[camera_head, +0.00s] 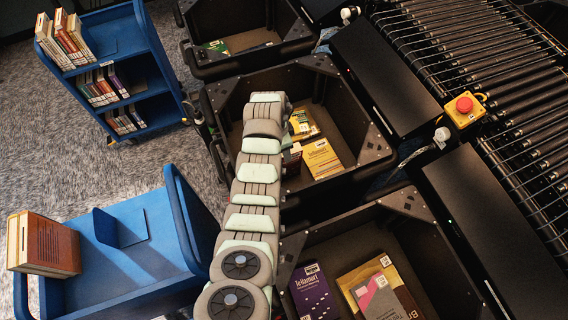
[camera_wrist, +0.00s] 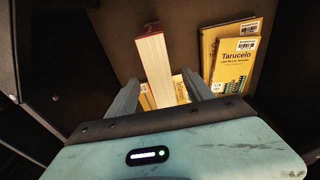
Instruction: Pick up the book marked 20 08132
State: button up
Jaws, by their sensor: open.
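My gripper (camera_wrist: 162,79) is open in the wrist view. Its two fingers stand on either side of a book with a red-brown cover (camera_wrist: 155,62), whose pale page edge faces the camera. There is a gap on both sides of this book. A yellow book titled Tarucelo (camera_wrist: 234,68) lies right of the fingers, partly over another yellow book (camera_wrist: 211,38). More yellow shows low between the fingers. In the head view, my arm reaches into the middle black bin (camera_head: 349,98) and covers the gripper. No label reading 20 08132 is legible.
The bin's dark walls surround the gripper closely. A front bin (camera_head: 420,232) holds a purple book (camera_head: 312,291) and others. Blue carts (camera_head: 150,262) with books stand left. A roller conveyor (camera_head: 490,70) and a red emergency button (camera_head: 464,105) are at right.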

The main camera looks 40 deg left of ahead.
aim_at(284, 164)
notch_tip(284, 164, down, 6)
jog(key=b, duration=0.1)
jog(key=shift+w+d+f, duration=0.15)
jog(key=shift+w+f, duration=0.05)
jog(key=shift+w, duration=0.15)
jog(key=shift+c, duration=0.3)
grip_shut()
dwell(0.6)
dwell(0.8)
